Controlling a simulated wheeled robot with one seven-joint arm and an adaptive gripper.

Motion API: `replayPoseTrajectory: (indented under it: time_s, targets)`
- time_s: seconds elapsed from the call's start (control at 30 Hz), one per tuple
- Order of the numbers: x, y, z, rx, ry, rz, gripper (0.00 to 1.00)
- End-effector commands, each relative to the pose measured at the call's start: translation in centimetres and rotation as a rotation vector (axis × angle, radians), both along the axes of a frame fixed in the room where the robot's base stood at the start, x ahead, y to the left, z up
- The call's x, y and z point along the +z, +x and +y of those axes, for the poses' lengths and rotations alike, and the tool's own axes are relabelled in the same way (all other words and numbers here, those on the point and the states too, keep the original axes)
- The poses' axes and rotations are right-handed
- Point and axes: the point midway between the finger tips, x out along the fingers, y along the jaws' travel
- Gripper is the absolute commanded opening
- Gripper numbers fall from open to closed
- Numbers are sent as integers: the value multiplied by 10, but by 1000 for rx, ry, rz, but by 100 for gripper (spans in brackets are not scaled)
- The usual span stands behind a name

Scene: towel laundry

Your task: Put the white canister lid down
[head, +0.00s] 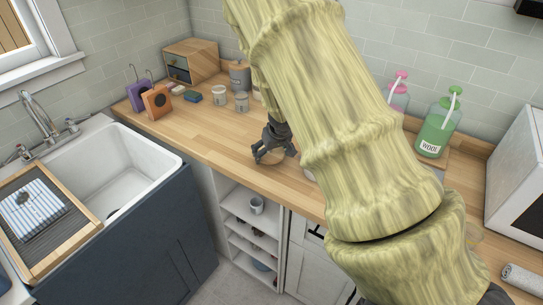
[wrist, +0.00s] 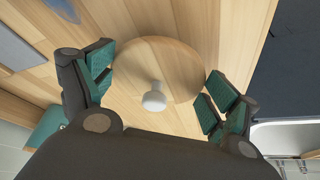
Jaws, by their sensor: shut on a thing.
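The lid (wrist: 185,62) is a round, wood-coloured disc with a white knob (wrist: 154,97) facing the wrist camera. My gripper (wrist: 160,84) is shut on it, with its teal-padded fingers at opposite sides of the disc. In the head view my gripper (head: 271,152) is low over the wooden counter, with the lid's pale disc (head: 269,159) between its fingers. I cannot tell whether the lid touches the counter. No white canister is clearly visible; my arm covers much of the counter's middle.
The wooden counter (head: 207,124) is clear left of my gripper. Behind stand small grey jars (head: 219,95), a grey canister (head: 239,76) and a wooden drawer box (head: 190,62). A green bottle (head: 435,128) stands right. The sink (head: 125,168) and the counter's front edge are nearby.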

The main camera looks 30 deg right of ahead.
Motion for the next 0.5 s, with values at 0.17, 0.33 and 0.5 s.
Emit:
replayPoseTrajectory:
  time_s: [0.17, 0.33, 0.5]
  targets:
    - [-15, 0, 0, 0, -1, 1, 60]
    - [-19, 0, 0, -1, 0, 0, 60]
    - [-19, 0, 0, -1, 0, 0, 60]
